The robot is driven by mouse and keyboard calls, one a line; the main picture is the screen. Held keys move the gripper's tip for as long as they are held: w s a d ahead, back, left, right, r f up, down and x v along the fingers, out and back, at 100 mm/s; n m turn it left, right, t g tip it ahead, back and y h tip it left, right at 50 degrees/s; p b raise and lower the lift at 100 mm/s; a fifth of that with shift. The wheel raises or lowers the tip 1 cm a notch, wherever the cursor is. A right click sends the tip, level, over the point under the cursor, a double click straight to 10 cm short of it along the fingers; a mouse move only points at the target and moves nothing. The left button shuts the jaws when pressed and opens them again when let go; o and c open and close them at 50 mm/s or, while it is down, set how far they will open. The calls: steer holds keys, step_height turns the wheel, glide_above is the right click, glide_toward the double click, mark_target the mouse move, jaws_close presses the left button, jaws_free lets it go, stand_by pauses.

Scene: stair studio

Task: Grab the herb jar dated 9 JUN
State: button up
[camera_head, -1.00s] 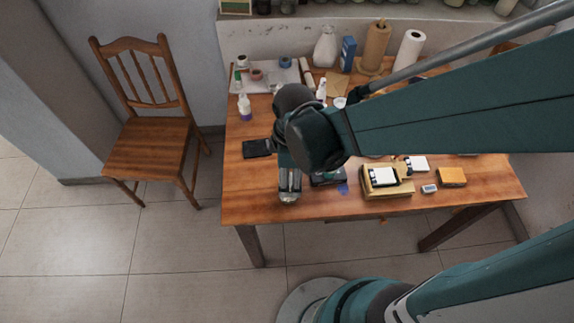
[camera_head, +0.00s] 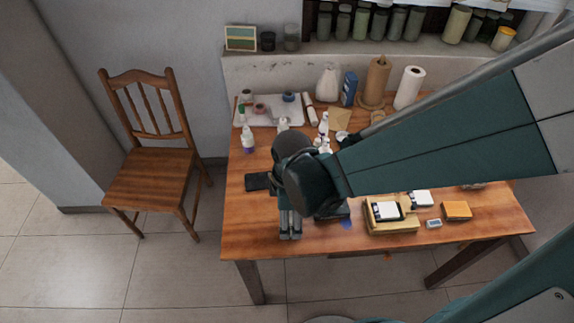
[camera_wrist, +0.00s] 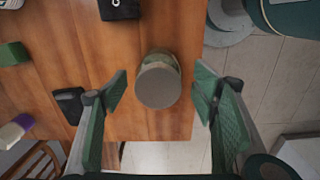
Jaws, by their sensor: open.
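A jar (camera_wrist: 158,85) with a round grey-beige lid stands near the table's edge in the wrist view, seen from above. A thin strip of its greenish side shows behind the lid. No date can be read on it. My gripper (camera_wrist: 161,78) is open, with one green-padded finger on each side of the jar and a gap on both sides. In the head view my gripper (camera_head: 290,236) points down near the table's front edge, and I cannot make out the jar there. Several other jars (camera_head: 360,22) stand on the ledge at the back, their labels unreadable.
Bottles and paper rolls (camera_head: 409,88) stand at the back. A wooden chair (camera_head: 150,160) stands left.

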steer(key=shift+f, duration=0.35)
steer(key=shift+f, duration=0.15)
steer(key=shift+w+f+b, duration=0.15)
steer(key=shift+f+b, duration=0.95)
steer(key=shift+f, duration=1.35)
steer(key=c, duration=1.1)
